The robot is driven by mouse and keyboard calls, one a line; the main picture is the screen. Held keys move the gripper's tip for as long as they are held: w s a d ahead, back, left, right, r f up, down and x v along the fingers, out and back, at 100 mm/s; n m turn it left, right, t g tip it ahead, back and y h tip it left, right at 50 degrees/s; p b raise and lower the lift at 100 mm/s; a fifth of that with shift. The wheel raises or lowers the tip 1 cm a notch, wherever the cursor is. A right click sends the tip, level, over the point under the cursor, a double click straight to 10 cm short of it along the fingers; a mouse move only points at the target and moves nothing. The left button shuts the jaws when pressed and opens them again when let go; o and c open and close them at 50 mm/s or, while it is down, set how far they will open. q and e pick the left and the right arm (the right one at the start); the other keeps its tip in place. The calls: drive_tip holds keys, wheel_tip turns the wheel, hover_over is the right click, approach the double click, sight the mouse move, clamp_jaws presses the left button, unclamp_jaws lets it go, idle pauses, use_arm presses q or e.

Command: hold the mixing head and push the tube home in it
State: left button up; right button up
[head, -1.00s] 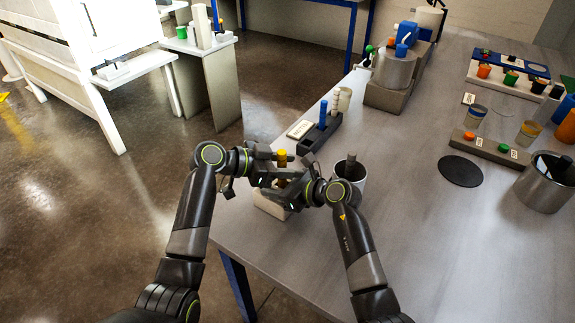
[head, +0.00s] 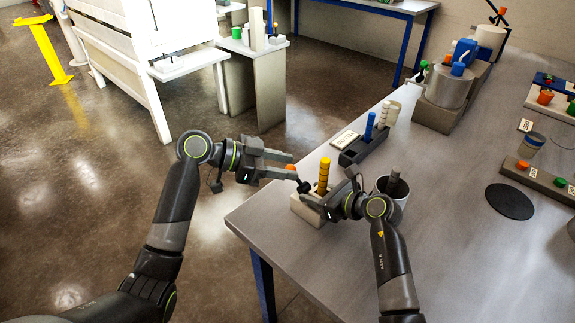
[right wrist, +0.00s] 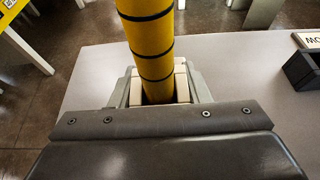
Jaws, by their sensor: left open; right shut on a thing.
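The mixing head, a cream block (head: 307,212), sits at the table's near left corner. A yellow tube (head: 323,174) with dark rings stands upright in its top. My right gripper (head: 319,200) is shut on the block from the right. In the right wrist view its grey jaws flank the cream block (right wrist: 181,83), and the yellow tube (right wrist: 150,50) rises from it. How deep the tube sits is hidden. My left gripper (head: 292,165) is open, left of the tube and apart from it. A small orange part (head: 291,168) shows at its fingertips; I cannot tell what it is.
Behind is a dark rack (head: 362,149) with a blue tube and a pale one. A black disc (head: 509,201) lies to the right. The floor left of the table is free.

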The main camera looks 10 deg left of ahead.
drive_tip(key=o, duration=0.9)
